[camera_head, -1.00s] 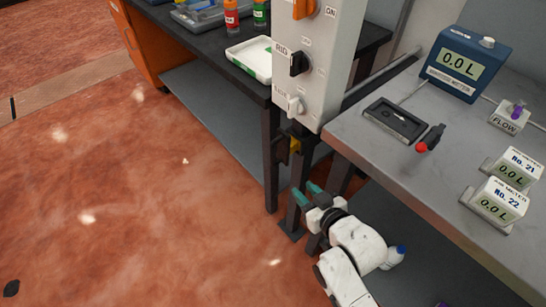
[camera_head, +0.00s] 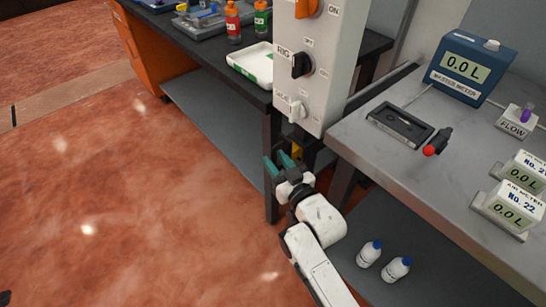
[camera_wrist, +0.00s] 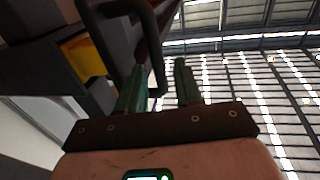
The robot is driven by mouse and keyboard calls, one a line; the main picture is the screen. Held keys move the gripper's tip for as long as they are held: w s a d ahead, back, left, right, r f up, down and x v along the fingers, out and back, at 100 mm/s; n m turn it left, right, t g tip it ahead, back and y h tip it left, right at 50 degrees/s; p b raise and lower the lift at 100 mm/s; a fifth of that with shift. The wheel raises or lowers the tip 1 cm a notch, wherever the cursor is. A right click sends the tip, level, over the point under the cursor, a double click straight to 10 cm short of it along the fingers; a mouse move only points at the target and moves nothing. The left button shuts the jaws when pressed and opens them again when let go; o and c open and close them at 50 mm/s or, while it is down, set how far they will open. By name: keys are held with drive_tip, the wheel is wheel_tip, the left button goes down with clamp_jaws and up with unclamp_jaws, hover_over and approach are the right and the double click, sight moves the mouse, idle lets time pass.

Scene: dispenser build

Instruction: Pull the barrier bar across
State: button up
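My gripper (camera_head: 277,162) is below the grey switch box, beside the dark table leg, with its two green fingers apart. In the wrist view the fingers (camera_wrist: 160,82) also stand apart. A dark, bent, handle-like bar (camera_wrist: 153,32) comes down from above, and its lower end shows near the gap between the fingers. I cannot tell whether it touches a finger or whether it is the barrier bar. A yellow part (camera_wrist: 83,56) sits to its left. In the head view my gripper hides most of that area, and only a bit of yellow (camera_head: 298,149) shows.
The grey switch box (camera_head: 319,75) with orange, black and white knobs hangs just above my gripper. The grey bench (camera_head: 450,185) stands to the right, the dark table (camera_head: 200,52) behind. White bottles (camera_head: 369,253) stand on the lower shelf. The red floor at left is clear.

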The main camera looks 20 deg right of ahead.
drive_tip(key=shift+w+a, duration=0.1)
drive_tip(key=shift+w, duration=0.95)
drive_tip(key=shift+c, duration=0.5)
clamp_jaws()
